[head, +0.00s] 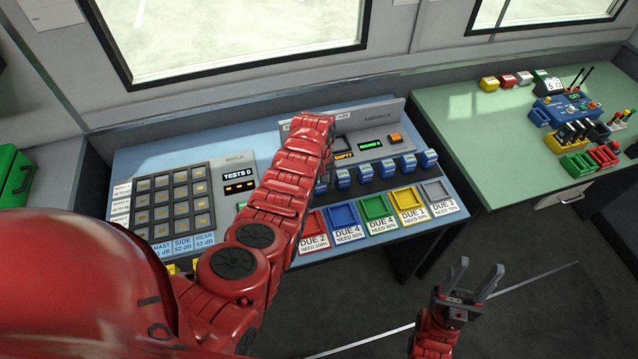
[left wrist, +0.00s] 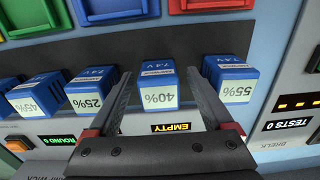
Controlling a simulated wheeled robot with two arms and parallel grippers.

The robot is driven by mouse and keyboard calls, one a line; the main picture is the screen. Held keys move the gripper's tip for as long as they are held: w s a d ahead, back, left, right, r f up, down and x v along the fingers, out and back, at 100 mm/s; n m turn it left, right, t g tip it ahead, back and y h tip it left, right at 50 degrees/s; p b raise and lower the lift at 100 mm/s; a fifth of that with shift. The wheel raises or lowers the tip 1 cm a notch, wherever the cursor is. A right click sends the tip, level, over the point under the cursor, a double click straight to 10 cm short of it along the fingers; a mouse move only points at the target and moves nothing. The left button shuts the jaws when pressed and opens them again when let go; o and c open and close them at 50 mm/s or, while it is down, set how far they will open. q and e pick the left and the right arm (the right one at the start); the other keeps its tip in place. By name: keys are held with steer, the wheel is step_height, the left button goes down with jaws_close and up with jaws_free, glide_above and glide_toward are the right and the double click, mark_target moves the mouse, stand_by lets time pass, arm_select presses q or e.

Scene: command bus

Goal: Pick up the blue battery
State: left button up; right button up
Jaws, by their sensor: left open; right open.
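Several blue batteries with white percent labels stand in a row on the console. In the left wrist view, the 40% blue battery (left wrist: 157,97) sits between the fingers of my open left gripper (left wrist: 158,74), with a gap on each side. The 25% battery (left wrist: 92,97) is just left of the fingers, the 55% battery (left wrist: 232,92) just right, and the 45% battery (left wrist: 36,101) further left. In the head view, my left arm hides part of the row; the visible batteries (head: 387,169) run right of it. My right gripper (head: 481,268) is open and empty, over the floor.
Coloured trays, including a green one (head: 375,209) and a yellow one (head: 408,200), lie in front of the battery row. A button grid (head: 175,200) is on the left of the console. A green table (head: 475,130) at the right holds radio gear (head: 566,108) and small blocks.

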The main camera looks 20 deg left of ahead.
arm_select(q)
jaws_close()
stand_by(0.4)
steer(key=shift+w+r, duration=0.1)
steer(key=shift+r, duration=0.05)
